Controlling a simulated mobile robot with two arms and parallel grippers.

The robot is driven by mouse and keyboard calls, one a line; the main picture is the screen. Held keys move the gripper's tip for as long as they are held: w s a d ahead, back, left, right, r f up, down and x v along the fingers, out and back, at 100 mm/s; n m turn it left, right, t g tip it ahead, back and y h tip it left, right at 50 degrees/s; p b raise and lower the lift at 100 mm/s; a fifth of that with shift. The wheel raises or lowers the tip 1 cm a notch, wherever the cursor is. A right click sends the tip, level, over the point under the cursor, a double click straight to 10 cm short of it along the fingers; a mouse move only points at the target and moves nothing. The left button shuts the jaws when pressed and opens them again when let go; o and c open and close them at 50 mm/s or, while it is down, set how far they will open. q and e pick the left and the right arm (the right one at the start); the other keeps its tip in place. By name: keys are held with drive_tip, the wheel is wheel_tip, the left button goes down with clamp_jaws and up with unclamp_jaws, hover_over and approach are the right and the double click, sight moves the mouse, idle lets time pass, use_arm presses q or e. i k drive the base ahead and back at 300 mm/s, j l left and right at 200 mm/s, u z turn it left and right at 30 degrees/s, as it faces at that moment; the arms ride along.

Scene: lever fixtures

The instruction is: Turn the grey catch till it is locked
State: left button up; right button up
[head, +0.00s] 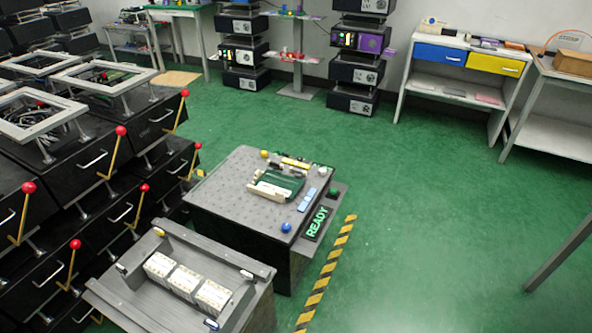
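No grey catch can be told apart with certainty at this distance. A dark grey perforated fixture table (224,194) stands in the middle of the view. On it lies a green part (284,183) with pale pieces along its edges. A blue ball (286,227) sits at its front corner and a yellow ball (264,154) at its back. A light blue piece (307,197) lies near the right edge. A sign (317,222) there reads READY in green. Neither of my grippers shows in the head view.
A grey stand (128,300) with several pale blocks (186,281) is in front of the fixture table. Black cabinets (85,143) with red-knobbed yellow levers (112,155) crowd the left. A yellow-black floor stripe (327,272) runs along the right. Green floor (420,210) beyond is clear.

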sight(298, 173)
drive_tip(key=u, duration=0.6)
drive_tip(key=i+l+u, duration=0.3)
drive_tip(key=l+u, duration=0.3)
drive_tip(key=i+l+u, duration=0.25)
drive_tip(key=l, duration=0.15)
drive_tip(key=l+u, duration=0.3)
